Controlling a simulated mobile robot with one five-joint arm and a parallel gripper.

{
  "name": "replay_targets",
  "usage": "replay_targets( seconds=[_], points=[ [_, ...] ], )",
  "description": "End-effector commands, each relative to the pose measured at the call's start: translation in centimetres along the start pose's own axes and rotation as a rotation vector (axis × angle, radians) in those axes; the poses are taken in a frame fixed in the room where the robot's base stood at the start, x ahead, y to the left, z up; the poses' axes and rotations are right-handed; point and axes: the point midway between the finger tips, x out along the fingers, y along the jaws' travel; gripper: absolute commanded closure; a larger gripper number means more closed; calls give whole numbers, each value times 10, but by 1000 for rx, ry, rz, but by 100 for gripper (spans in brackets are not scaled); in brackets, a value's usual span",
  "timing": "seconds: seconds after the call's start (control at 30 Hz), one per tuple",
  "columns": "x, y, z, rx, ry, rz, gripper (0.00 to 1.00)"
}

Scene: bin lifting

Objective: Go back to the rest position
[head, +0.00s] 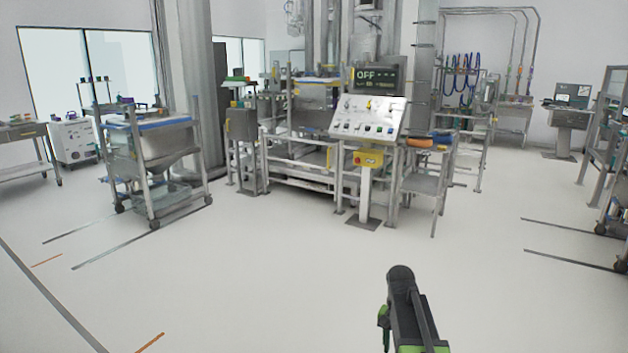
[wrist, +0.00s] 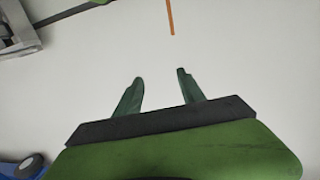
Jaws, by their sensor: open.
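My gripper (wrist: 160,78) shows in the wrist view with its two dark green fingers spread apart and nothing between them. It points down at the bare pale floor. In the head view my arm, black and green, rises from the bottom edge right of the middle, over open floor. The fingertips are hard to make out there. No object touches the gripper.
A wheeled bin (head: 155,140) with a blue rim stands at left. A workstation (head: 567,112) stands far right. The floor in front is clear.

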Motion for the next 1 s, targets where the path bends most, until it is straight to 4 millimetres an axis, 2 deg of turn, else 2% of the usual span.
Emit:
replay_targets(
  seconds=[0.03,0.1,0.2,0.27,0.4,0.43,0.5,0.77,0.9,1.0],
  points=[
    [-1,-18,27,-66,6,-6,53],
    [-1,-38,55,-154,14,-16,53],
    [-2,-57,98,-281,22,-33,53],
    [-1,-58,117,-347,28,-44,53],
    [2,-43,147,-509,48,-79,53],
    [1,-48,141,-566,56,-83,53],
    [-28,-47,138,-588,57,-81,53],
    [-103,-40,140,-583,56,-81,53],
    [-156,-35,141,-582,56,-81,53],
    [-188,-32,142,-581,56,-80,53]
  ],
)
